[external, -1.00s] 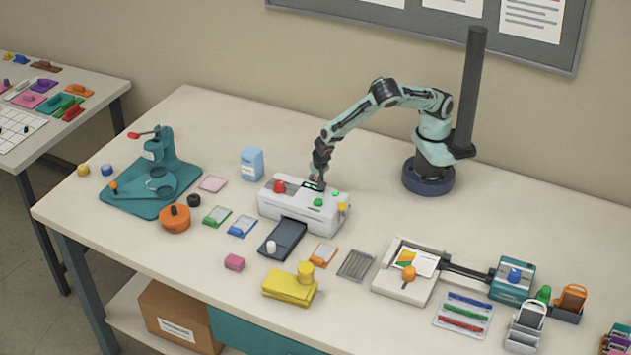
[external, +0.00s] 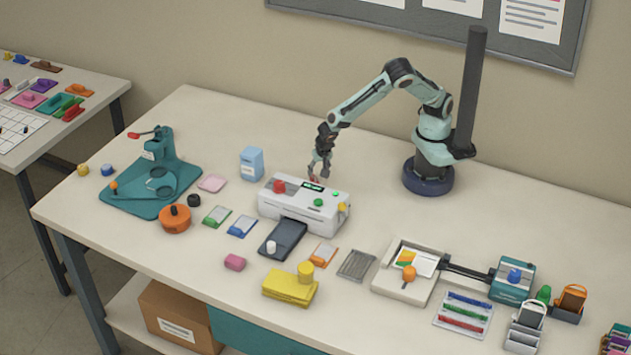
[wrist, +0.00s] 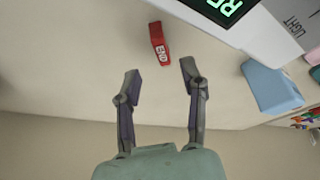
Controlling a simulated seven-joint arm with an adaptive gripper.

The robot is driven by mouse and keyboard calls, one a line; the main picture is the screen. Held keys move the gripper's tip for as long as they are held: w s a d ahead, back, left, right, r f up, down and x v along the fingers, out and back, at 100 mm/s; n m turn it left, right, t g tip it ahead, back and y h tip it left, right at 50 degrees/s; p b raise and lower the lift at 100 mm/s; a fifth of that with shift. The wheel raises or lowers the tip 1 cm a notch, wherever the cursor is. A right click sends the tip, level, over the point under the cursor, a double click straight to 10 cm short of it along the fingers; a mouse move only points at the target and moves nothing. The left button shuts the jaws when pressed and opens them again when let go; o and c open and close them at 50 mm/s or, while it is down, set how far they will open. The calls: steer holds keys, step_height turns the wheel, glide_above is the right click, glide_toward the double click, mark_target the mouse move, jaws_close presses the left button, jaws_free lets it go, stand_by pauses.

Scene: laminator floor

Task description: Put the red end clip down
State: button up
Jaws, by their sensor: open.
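The red end clip (wrist: 160,43), marked "END", lies on the pale tabletop in the wrist view, just beyond my fingertips and apart from both. My gripper (wrist: 160,71) is open, its two fingers spread with nothing between them. In the external view my gripper (external: 319,174) hangs above the table behind the white laminator (external: 292,206). A small patch of red (external: 314,179) shows by the fingertips there, too small to make out clearly.
The laminator's edge and lit green display (wrist: 226,7) are close to the clip. A light blue box (wrist: 271,88) stands to the right in the wrist view. The tabletop behind the laminator (external: 370,195) is clear towards my base.

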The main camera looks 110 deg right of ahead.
steer(key=s+a+r+n+y, duration=0.3)
steer(key=s+a+r+n, duration=0.15)
steer(key=s+r, duration=0.4)
steer(key=s+a+r+n+y, duration=0.2)
steer(key=s+r+n, duration=0.7)
steer(key=s+n, duration=0.5)
steer(key=shift+n, duration=0.35)
steer(key=shift+s, duration=0.1)
